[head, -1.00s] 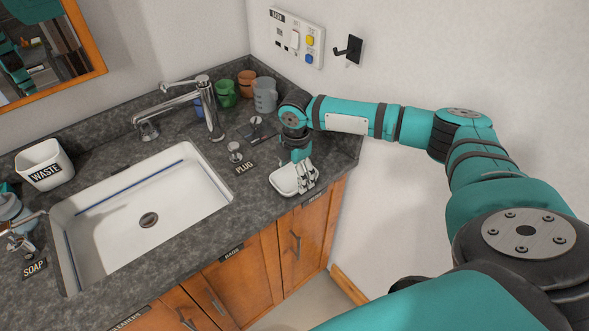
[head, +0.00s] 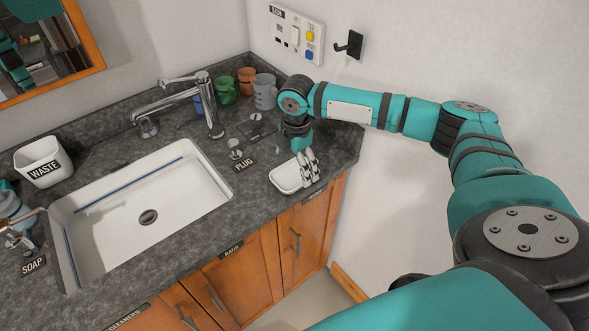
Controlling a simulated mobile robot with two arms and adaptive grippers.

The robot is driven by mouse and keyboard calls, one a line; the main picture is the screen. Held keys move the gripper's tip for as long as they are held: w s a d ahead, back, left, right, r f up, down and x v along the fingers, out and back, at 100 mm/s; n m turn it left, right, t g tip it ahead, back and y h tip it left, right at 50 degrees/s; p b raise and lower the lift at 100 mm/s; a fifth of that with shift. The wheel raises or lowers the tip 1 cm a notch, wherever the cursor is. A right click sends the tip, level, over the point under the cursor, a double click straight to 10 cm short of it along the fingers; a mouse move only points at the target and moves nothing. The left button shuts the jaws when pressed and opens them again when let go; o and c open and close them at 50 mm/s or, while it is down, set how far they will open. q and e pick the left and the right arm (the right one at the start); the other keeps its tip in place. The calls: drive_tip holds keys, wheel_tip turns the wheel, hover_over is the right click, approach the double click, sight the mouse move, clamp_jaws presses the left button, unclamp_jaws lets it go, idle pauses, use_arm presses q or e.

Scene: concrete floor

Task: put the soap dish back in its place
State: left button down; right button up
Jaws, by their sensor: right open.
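The white soap dish (head: 285,179) is a shallow rounded tray on the dark stone counter, right of the sink and near the front edge. My right gripper (head: 309,170) is open at the dish's right end, with its pale fingers pointing down. The fingers overlap the dish's right rim in the picture; I cannot tell whether they touch it. A SOAP label (head: 34,265) lies on the counter left of the sink. My left gripper is not identifiable in view.
The white sink (head: 150,235) and tall faucet (head: 205,105) are left of the dish. A PLUG label (head: 245,165) and metal plug parts lie behind it. Cups (head: 264,92) stand in the back corner. A WASTE bin (head: 43,163) and partly cut-off bluish and metal items (head: 12,215) are at left.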

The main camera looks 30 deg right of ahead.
sight(295, 178)
wheel_tip(295, 178, up, 9)
drive_tip(key=b, duration=0.1)
drive_tip(key=shift+s+r, duration=0.2)
idle(1.3)
